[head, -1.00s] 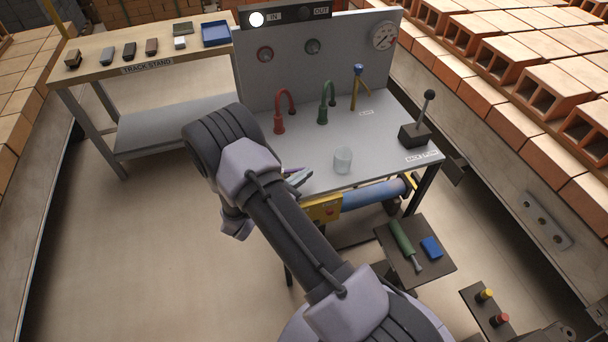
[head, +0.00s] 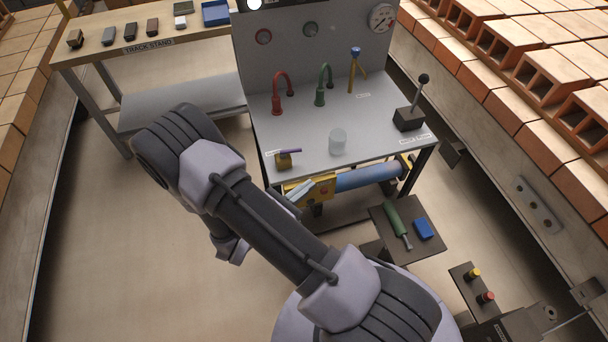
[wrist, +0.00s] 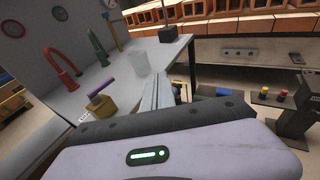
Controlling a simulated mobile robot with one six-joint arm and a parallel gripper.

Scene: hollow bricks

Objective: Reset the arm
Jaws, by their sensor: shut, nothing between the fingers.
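My gripper (head: 306,193) shows in the head view in front of the grey workbench (head: 360,140), partly hidden behind my arm. In the wrist view its pale fingers (wrist: 156,93) are together with nothing between them. The fingers are apart from the bench-top things. A small yellow block with a purple lever (head: 284,158) sits on the bench's near left edge; it also shows left of the fingers in the wrist view (wrist: 101,102). A clear cup (head: 338,142) stands upright on the bench top.
A red tap (head: 279,95), a green tap (head: 322,88) and a black lever (head: 412,112) stand on the bench. A blue cylinder (head: 365,178) hangs under its front edge. A low tray (head: 395,240) holds a green tool and blue block. Floor at left is clear.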

